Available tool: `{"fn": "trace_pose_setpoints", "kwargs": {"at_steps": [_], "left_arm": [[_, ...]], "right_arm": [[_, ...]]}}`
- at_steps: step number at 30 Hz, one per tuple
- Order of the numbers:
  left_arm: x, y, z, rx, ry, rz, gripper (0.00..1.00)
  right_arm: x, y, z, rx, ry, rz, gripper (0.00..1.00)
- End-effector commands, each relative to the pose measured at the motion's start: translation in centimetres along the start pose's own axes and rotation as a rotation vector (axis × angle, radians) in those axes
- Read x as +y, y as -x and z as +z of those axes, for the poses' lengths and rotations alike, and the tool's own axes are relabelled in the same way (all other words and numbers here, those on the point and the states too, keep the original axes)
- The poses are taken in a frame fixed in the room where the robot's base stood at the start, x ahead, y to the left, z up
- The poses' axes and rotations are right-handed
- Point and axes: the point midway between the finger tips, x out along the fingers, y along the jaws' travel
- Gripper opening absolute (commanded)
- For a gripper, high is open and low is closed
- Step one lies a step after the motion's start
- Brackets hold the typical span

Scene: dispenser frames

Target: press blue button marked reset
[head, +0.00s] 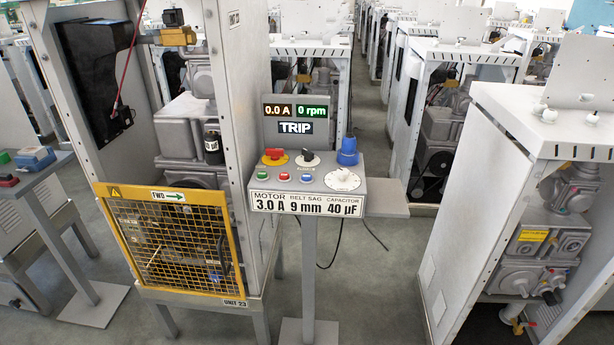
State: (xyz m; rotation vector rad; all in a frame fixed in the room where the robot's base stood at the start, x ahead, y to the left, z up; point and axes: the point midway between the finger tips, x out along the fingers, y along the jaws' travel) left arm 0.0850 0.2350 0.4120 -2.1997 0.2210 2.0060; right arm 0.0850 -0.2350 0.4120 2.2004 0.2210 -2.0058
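A grey control box (310,187) on a post stands in the middle of the view. Its sloped face carries a small blue button (306,178) at the right end of a row, beside a red button (281,176) and a green button (257,174). The lettering by the buttons is too small to read, so I cannot make out a reset mark. A larger blue domed part (347,152) stands at the box's back right. The display (296,122) above reads 0.0 A, 0 rpm and TRIP. Neither of my grippers is in view.
A red knob on yellow (274,156), a black knob (308,158) and a white dial (342,180) share the box. A yellow mesh guard (172,243) fronts the open cabinet to its left. Another cabinet (480,185) stands right, with open floor (375,275) between.

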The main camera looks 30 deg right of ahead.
Motion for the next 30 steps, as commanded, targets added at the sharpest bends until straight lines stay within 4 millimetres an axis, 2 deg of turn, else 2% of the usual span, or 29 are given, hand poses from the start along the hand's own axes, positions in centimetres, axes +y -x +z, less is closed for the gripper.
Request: {"fn": "trace_pose_setpoints", "kwargs": {"at_steps": [1,9,11,30], "left_arm": [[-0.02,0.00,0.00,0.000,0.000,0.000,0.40],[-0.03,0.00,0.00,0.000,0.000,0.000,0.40],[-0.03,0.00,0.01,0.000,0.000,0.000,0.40],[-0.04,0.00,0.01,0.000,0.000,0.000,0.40]], "right_arm": [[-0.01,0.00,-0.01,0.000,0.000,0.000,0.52],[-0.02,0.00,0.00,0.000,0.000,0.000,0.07],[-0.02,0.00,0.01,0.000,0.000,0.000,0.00],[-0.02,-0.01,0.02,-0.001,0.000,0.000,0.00]]}}
